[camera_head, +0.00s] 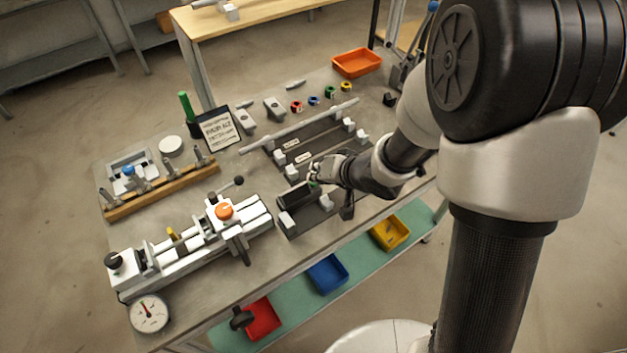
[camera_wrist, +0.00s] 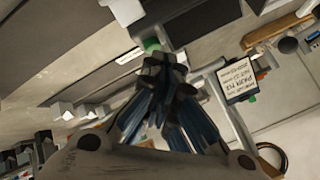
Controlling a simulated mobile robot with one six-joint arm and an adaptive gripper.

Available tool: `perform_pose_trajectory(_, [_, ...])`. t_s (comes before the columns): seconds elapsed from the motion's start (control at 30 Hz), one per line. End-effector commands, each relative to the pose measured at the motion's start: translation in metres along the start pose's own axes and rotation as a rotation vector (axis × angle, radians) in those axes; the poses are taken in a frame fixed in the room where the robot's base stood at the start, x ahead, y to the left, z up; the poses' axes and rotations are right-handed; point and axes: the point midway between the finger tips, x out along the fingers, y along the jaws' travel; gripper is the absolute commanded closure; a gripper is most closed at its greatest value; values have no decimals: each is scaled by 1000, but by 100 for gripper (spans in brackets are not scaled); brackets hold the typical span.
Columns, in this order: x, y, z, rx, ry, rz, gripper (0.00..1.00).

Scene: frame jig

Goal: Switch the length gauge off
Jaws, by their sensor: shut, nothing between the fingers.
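My gripper (camera_head: 314,172) is shut and empty, low over the middle of the bench. In the wrist view its fingertips (camera_wrist: 165,62) are together, close beside a small green part (camera_wrist: 150,44). A dark box-shaped unit (camera_head: 296,196) sits just below and left of my gripper in the head view, with a speck of green at its upper right end. It may be the length gauge, but I see no readable label or display. Whether the fingertips touch the green part, I cannot tell.
A clamp fixture with an orange knob (camera_head: 225,211) stands at the left front, with a round dial (camera_head: 148,313) near its end. A sign (camera_head: 219,130) and a wooden peg rack (camera_head: 162,190) are farther back. An orange tray (camera_head: 357,62) sits at the far end.

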Motion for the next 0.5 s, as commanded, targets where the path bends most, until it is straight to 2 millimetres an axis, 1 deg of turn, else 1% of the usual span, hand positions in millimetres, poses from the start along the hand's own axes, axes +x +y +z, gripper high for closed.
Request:
perform_pose_trajectory(0.17, [-4,-3,-4,0,1,-1,100])
perform_pose_trajectory(0.5, [-26,-19,-20,2,2,0,100])
